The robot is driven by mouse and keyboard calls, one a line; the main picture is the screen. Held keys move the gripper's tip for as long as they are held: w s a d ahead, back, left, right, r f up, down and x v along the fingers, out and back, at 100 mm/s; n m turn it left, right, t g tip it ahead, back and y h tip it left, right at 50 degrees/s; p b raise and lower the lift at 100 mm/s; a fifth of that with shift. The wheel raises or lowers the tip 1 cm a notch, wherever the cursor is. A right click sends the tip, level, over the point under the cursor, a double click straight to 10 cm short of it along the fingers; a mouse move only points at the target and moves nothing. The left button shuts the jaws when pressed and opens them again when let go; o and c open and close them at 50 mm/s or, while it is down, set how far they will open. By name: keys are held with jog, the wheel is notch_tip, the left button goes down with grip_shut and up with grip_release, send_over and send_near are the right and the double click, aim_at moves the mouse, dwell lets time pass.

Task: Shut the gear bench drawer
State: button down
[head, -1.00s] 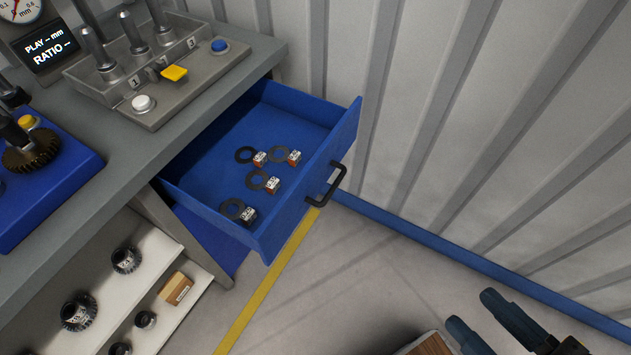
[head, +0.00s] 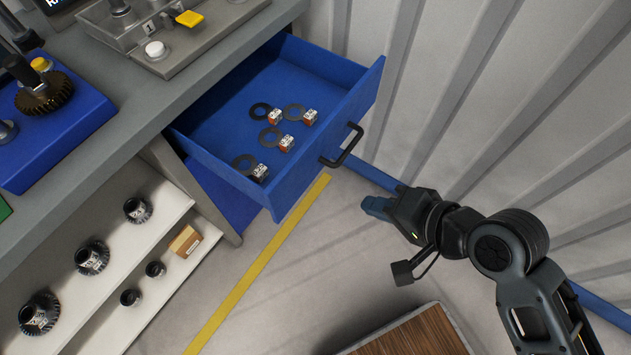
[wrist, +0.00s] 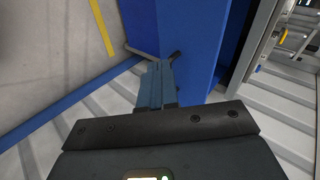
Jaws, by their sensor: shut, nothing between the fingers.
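The blue gear bench drawer (head: 318,162) is pulled well out from the bench (head: 160,100) in the head view. It holds several dark rings with small labelled boxes. Its black handle (head: 343,147) is on the front panel. My gripper (head: 372,206) is shut and empty, just to the lower right of the handle, in front of the drawer. In the wrist view my gripper's blue fingers (wrist: 155,82) point toward the blue drawer front (wrist: 188,40), and the handle (wrist: 174,56) shows by their tips. I cannot tell whether they touch.
A ribbed grey wall (head: 450,90) with a blue base strip runs along the right. Shelves (head: 110,280) with gears stand under the bench. A wooden-topped surface (head: 415,335) is at the bottom. The floor before the drawer (head: 300,270) is clear.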

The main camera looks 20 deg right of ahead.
jog(key=w+a, duration=0.1)
jog(key=w, duration=0.1)
send_near(300, 180)
jog(key=shift+m+g+y, duration=0.3)
jog(key=shift+m+y, duration=0.1)
jog(key=shift+d+f+x, duration=0.1)
jog(key=shift+d+x, duration=0.05)
jog(key=shift+x, duration=0.95)
jog(key=shift+d+f+x, duration=0.1)
jog(key=shift+d+x, duration=0.05)
jog(key=shift+x, duration=1)
jog(key=shift+d+f+x, duration=0.1)
jog(key=shift+d+x, duration=0.05)
jog(key=shift+x, duration=0.95)
jog(key=shift+r+p, duration=0.1)
jog(key=shift+p, duration=0.2)
